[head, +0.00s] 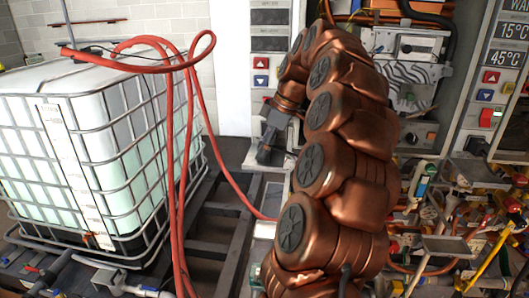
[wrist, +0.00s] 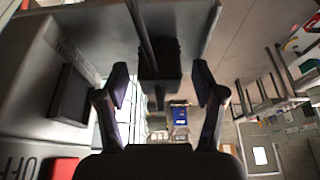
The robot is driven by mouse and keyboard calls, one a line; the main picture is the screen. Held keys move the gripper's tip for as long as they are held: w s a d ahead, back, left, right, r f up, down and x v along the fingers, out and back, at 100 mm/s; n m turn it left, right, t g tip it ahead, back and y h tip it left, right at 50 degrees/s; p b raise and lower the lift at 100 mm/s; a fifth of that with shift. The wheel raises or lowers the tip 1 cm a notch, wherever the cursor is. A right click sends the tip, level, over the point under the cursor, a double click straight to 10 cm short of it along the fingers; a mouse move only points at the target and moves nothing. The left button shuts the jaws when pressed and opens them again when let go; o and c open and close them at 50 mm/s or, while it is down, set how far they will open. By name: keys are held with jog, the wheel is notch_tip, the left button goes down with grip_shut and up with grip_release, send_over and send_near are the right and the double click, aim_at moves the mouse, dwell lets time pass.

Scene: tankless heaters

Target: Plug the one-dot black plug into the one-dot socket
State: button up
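A black block with a dark cable (wrist: 158,60), which looks like a plug, sits between my gripper's fingers in the wrist view. A narrow part points down from it. My gripper (wrist: 160,84) is open, with a finger on each side and a small gap visible on both sides. Another black block (wrist: 70,95) is on the grey surface to the left; I cannot tell whether it is a plug or a socket. No dot marks are readable. In the head view my gripper (head: 270,137) is by the left heater's lower front, and the plug cannot be made out there.
A caged white tank (head: 90,150) stands at the left with a red hose (head: 178,160) looping down beside it. An open heater (head: 415,80) is behind my arm. Tools and fittings clutter the right side (head: 450,220). A red part (wrist: 63,168) beside "OFF" lettering shows in the wrist view.

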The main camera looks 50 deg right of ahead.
aim_at(260, 144)
jog(key=c, duration=1.1)
jog(key=shift+c, duration=0.2)
jog(key=shift+r, duration=0.15)
jog(key=shift+r+b, duration=1)
jog(key=shift+r, duration=0.5)
jog(key=s+a+r+b, duration=0.1)
jog(key=s+a+b, duration=0.4)
jog(key=a, duration=0.8)
jog(key=s, duration=0.3)
jog(key=shift+s+a+r+b, duration=0.2)
jog(key=shift+a+r+b, duration=0.15)
jog(key=shift+r+b, duration=0.05)
jog(key=shift+w+f, duration=0.1)
